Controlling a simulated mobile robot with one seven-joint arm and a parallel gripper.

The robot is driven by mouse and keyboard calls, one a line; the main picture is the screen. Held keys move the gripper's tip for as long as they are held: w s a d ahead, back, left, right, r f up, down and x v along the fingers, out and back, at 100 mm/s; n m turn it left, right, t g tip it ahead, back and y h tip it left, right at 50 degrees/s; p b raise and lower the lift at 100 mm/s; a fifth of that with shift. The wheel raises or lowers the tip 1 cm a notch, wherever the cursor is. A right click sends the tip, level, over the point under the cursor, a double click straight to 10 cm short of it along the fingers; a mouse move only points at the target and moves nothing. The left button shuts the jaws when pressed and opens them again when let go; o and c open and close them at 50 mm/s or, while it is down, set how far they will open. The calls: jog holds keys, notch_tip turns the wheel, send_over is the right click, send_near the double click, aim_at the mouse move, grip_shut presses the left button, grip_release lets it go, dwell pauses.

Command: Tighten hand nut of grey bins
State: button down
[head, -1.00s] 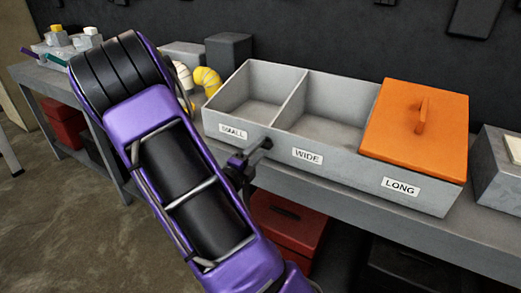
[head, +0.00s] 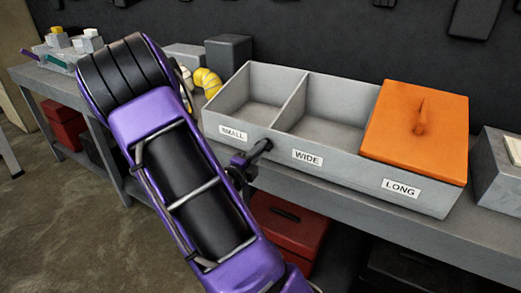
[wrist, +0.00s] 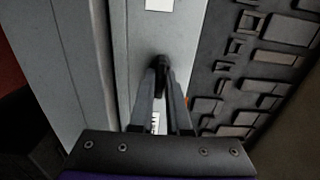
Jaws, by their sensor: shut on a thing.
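The grey bins (head: 330,168) stand on the bench in the head view, with a row of compartments labelled SMALL, WIDE and LONG. The dark hand nut (head: 266,144) is on their front wall, between the SMALL and WIDE labels. It also shows as a black piece between my fingertips in the wrist view (wrist: 160,62). My gripper (head: 254,154) reaches the front wall from the lower left and is shut on the nut. My fingers hide part of it, and I cannot tell how tightly it sits.
An orange lid (head: 408,148) with a raised handle covers the LONG compartment; SMALL and WIDE are open and look empty. A grey box (head: 497,175) stands to the right. A yellow duct piece (head: 207,80) lies behind my arm. Red boxes (head: 285,225) are under the bench.

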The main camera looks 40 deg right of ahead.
jog(key=shift+m+b, duration=1.5)
jog(key=shift+m, duration=7.4)
jog(key=c, duration=0.9)
grip_release()
jog(key=shift+a, duration=0.15)
